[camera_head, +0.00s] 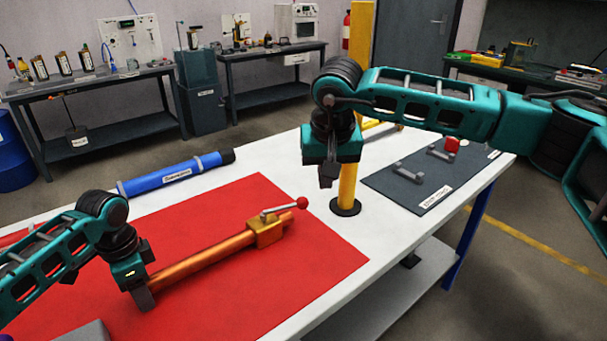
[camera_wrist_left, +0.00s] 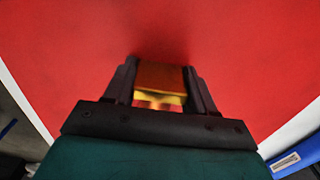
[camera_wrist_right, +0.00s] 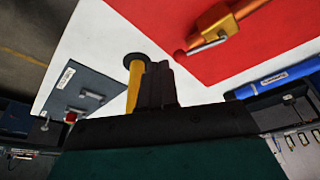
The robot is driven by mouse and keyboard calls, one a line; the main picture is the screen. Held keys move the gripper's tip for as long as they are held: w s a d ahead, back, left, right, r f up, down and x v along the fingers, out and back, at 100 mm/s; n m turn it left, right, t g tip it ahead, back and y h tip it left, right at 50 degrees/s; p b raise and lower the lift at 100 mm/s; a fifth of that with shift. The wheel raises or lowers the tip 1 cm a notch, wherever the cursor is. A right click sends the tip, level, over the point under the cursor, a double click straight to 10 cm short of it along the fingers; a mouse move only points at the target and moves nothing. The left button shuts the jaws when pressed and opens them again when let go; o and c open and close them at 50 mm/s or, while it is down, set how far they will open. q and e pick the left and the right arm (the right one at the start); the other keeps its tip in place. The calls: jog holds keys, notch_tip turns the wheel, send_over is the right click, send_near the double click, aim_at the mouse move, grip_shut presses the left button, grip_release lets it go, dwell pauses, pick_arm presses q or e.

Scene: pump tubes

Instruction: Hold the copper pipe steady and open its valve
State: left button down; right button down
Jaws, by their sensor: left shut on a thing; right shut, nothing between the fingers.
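The copper pipe (camera_head: 208,258) lies on a red mat (camera_head: 235,300) on the white table. Its valve body (camera_head: 265,231) is at the right end, with a lever handle ending in a red knob (camera_head: 302,203). My left gripper (camera_head: 143,296) is shut on the pipe's left end; the left wrist view shows the pipe (camera_wrist_left: 160,76) between the fingers. My right gripper (camera_head: 328,178) is shut and empty, above the table and to the right of the valve, apart from it. The right wrist view shows the lever and its knob (camera_wrist_right: 180,56) beyond the fingers.
A yellow post (camera_head: 347,187) stands on the table close behind my right gripper. A dark grey mat (camera_head: 420,180) with grey handles and a red knob lies at the right.

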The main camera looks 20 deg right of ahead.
dwell(0.3)
notch_tip(320, 180, down, 7)
jog(key=s+a+m+y, duration=0.1)
jog(key=s+m+y, duration=0.2)
jog(key=y, duration=0.4)
jog(key=d+m+t+y, duration=0.1)
jog(key=d+m+t, duration=0.4)
jog(key=d, duration=0.5)
jog(key=t, duration=0.2)
send_near(308, 204)
jog(key=x, duration=0.5)
jog(key=shift+s+d+f, duration=0.1)
jog(key=shift+s+f, duration=0.05)
jog(key=shift+f, duration=0.15)
jog(key=shift+x, duration=0.9)
jog(key=shift+r, duration=0.2)
